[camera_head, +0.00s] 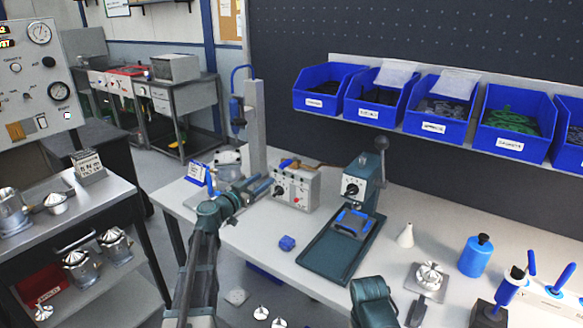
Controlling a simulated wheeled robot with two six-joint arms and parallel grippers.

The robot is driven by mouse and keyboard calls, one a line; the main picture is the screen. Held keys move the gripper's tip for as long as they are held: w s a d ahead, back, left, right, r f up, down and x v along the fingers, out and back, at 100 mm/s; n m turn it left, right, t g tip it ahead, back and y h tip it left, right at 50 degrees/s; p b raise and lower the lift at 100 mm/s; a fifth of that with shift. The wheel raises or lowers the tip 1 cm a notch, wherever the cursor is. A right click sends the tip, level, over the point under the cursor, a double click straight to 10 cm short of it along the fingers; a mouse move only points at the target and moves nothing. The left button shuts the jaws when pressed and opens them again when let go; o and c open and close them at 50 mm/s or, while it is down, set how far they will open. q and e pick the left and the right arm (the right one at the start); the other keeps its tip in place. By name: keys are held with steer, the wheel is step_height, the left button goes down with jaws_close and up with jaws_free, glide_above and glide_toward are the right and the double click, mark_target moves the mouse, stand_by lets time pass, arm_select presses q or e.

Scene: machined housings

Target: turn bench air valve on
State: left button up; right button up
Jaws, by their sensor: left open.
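A grey box with small red and black controls on its front (296,188) stands on the bench near its back edge, left of centre. A blue lever-like piece (290,163) sits on top of it with a brownish fitting; I take this for the bench air valve, but it is too small to tell its position clearly. My left gripper (268,186) is open, just left of the grey box and pointing at it. I cannot tell whether it touches. My right gripper is out of view; a teal part of my right arm (373,302) shows at the bottom.
A teal press (362,183) on a tray (318,262) stands right of the box. A blue bottle (476,256) and a white cone (405,236) are farther right. Blue bins (440,107) hang behind.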

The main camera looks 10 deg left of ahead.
mark_target(281, 168)
arm_select(q)
steer(key=x, duration=1.3)
steer(key=shift+w, duration=0.15)
jaws_close()
steer(key=shift+d, duration=0.1)
stand_by(0.9)
